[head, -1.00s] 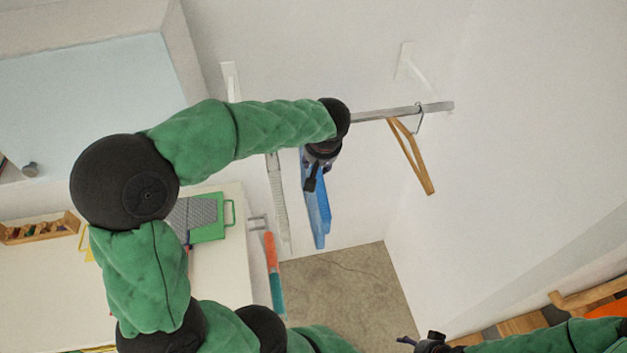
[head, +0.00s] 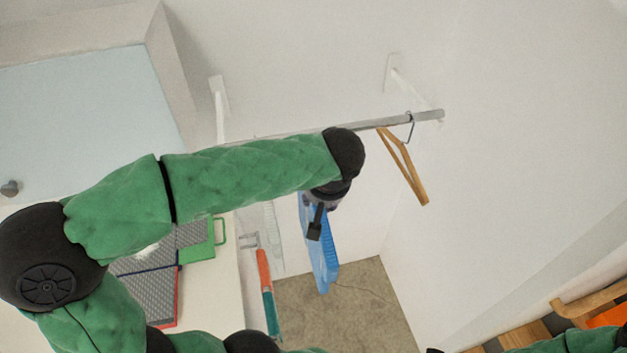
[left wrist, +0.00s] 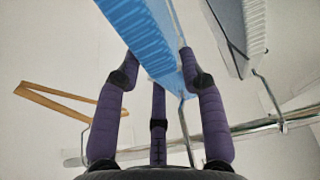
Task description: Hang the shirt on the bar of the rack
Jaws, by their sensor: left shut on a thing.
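The blue shirt (head: 319,250) hangs below my left gripper (head: 316,222) in the head view. In the left wrist view the shirt (left wrist: 143,38) passes between the purple fingers of my left gripper (left wrist: 158,65), which is shut on it. A thin metal hook (left wrist: 184,125) extends from the shirt toward the rack's bar (left wrist: 250,131). I cannot tell whether the hook touches the bar. In the head view the grey bar (head: 429,116) runs behind my left wrist, which hides part of it. My right arm (head: 570,341) shows at the bottom right; its gripper is out of frame.
An empty wooden hanger (head: 405,168) hangs near the bar's right end. A pale garment (left wrist: 232,30) hangs on the bar on the other side of the shirt. White brackets (head: 219,105) hold the bar. A table (head: 205,290) with cases stands at left.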

